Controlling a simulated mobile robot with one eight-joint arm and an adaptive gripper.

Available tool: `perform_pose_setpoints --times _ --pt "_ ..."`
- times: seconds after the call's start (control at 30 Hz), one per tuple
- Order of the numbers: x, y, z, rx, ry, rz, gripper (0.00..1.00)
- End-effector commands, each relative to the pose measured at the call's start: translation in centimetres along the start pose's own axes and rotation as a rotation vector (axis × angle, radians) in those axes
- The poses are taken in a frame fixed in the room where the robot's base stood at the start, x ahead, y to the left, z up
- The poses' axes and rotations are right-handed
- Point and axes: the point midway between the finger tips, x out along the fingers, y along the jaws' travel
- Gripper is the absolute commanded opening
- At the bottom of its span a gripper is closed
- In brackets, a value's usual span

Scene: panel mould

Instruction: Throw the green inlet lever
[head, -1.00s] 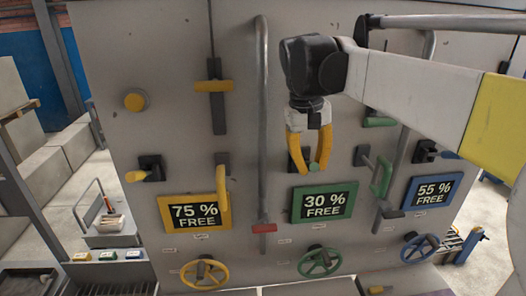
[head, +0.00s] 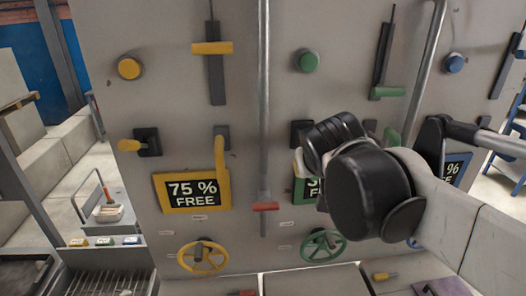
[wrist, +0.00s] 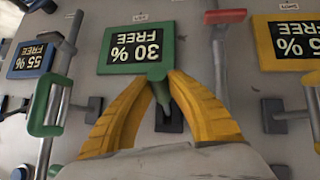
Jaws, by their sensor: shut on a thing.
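The green lever (wrist: 157,85) has a green head and tapered grip. It stands out from a black mount (wrist: 168,120) on the grey panel, just beyond the green-framed display (wrist: 138,48), which is upside down in the wrist view. My gripper (wrist: 160,76) has yellow fingers shut on the lever's head, one on each side. In the head view my dark wrist covers the lever and most of the green display (head: 301,190). The lever's black mount (head: 300,131) partly shows there.
The green U-handle (wrist: 50,120) stands beside my gripper. A red-ended lever (head: 265,207) on a vertical pipe, a green handwheel (head: 322,245) and a green button (head: 306,60) are nearby. Yellow controls, such as the yellow lever (head: 130,145), fill the panel's left side.

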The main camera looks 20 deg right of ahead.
Motion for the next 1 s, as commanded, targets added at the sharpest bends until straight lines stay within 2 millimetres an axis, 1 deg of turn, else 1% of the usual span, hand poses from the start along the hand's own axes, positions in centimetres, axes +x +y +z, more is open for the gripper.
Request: perform_pose_setpoints --times 0.03,0.07,0.2,0.4,0.6,1.0 --pt "0.6 -0.2 0.7 0.005 0.032 0.003 0.00" --pt "0.8 -0.2 0.8 0.008 0.051 0.005 0.00" --pt "1.6 -0.4 1.0 0.022 0.135 0.014 0.00" --pt "2.2 -0.5 1.2 0.036 0.213 0.022 0.00" --pt "2.5 -0.5 1.2 0.044 0.247 0.026 0.00" --pt "2.5 -0.5 1.2 0.045 0.252 0.027 0.00"
